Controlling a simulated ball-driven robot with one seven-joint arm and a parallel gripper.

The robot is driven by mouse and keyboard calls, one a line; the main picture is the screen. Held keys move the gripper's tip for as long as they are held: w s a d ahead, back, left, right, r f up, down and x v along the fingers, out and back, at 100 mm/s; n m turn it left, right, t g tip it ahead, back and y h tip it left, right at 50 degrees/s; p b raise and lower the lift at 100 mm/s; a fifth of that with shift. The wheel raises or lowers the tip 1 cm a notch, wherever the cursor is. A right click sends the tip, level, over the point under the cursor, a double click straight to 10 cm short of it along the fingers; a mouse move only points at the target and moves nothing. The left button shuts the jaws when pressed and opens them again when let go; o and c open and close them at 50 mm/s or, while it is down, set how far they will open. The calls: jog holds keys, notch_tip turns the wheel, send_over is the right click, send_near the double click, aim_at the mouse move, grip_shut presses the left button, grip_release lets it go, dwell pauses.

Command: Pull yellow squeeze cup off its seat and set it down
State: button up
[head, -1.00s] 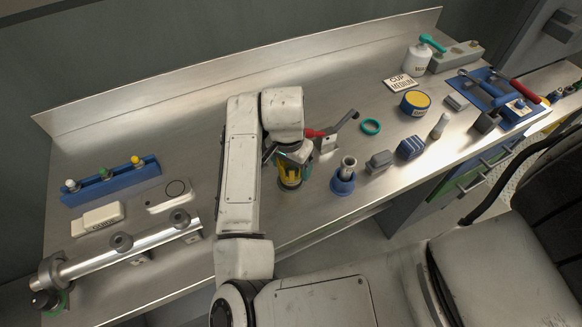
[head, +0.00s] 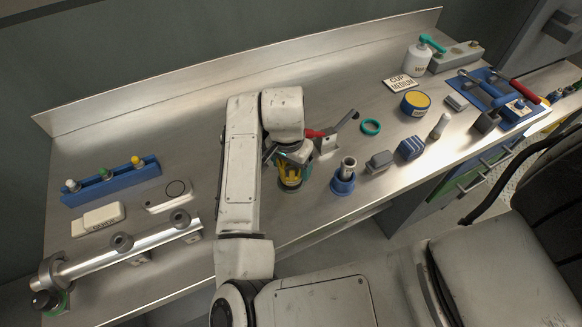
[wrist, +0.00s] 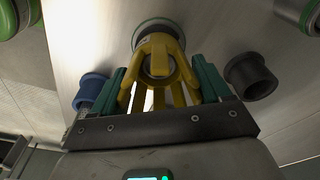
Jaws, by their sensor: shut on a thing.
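The yellow squeeze cup (head: 291,171), with finger-like ribs, is upright near the middle of the bench. In the wrist view the cup (wrist: 160,48) lies between the two green fingers of my gripper (wrist: 162,84), which is shut on it. A round grey seat with a green rim (wrist: 158,26) shows at the cup's far end; I cannot tell whether cup and seat are apart. In the head view my gripper (head: 291,158) is over the cup and partly hides it.
A blue-based fitting (head: 343,181) stands close right of the cup. A red-handled lever (head: 325,138) is just behind. A teal ring (head: 371,127) and grey and blue blocks lie farther right. The metal tube (head: 120,252) is at left. Bare bench lies behind my arm.

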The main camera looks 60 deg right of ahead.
jog(key=shift+r, duration=0.5)
jog(key=shift+r+p, duration=1.75)
jog(key=shift+r, duration=0.05)
jog(key=shift+r+p, duration=1.15)
jog(key=shift+r, duration=0.8)
